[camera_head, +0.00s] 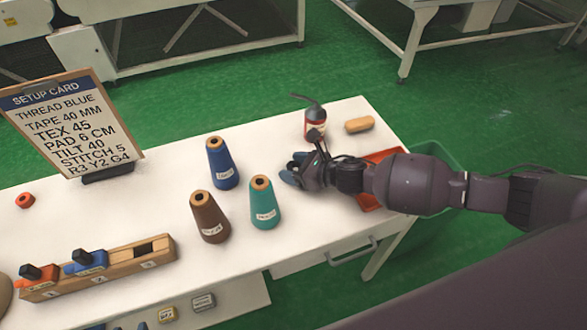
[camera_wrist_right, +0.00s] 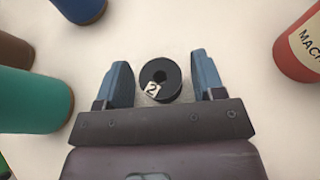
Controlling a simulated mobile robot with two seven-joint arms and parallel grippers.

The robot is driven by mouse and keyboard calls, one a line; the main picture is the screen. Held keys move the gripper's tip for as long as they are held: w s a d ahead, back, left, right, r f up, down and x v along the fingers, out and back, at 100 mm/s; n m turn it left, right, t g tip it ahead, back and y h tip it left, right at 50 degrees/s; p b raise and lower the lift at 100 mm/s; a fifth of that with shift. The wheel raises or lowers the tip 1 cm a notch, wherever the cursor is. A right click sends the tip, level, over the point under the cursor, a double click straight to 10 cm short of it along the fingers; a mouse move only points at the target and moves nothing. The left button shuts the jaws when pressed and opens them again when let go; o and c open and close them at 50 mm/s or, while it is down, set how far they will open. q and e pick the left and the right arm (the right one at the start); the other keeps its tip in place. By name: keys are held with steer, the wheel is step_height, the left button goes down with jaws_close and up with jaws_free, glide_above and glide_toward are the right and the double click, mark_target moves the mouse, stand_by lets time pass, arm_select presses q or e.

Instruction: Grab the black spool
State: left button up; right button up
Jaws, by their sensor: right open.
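The black spool (camera_wrist_right: 171,92) shows in the right wrist view as a small dark ring with a central hole and a pale tag marked 2. It lies between the two blue fingers of my right gripper (camera_wrist_right: 160,85), with a narrow gap on each side. The right gripper is open. In the head view my right gripper (camera_head: 296,172) is low over the white table (camera_head: 120,215), right of the thread cones; the spool is hidden there by the hand. My left gripper is not in view.
Left of the hand stand blue (camera_head: 221,165), teal (camera_head: 264,205) and brown (camera_head: 210,218) cones. Behind it are a red oil can (camera_head: 315,124) and a tan block (camera_head: 359,125). A red tray (camera_head: 369,201) is partly under my arm. A wooden rack (camera_head: 110,275) is front left.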

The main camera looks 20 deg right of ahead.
steer(key=c, duration=0.9)
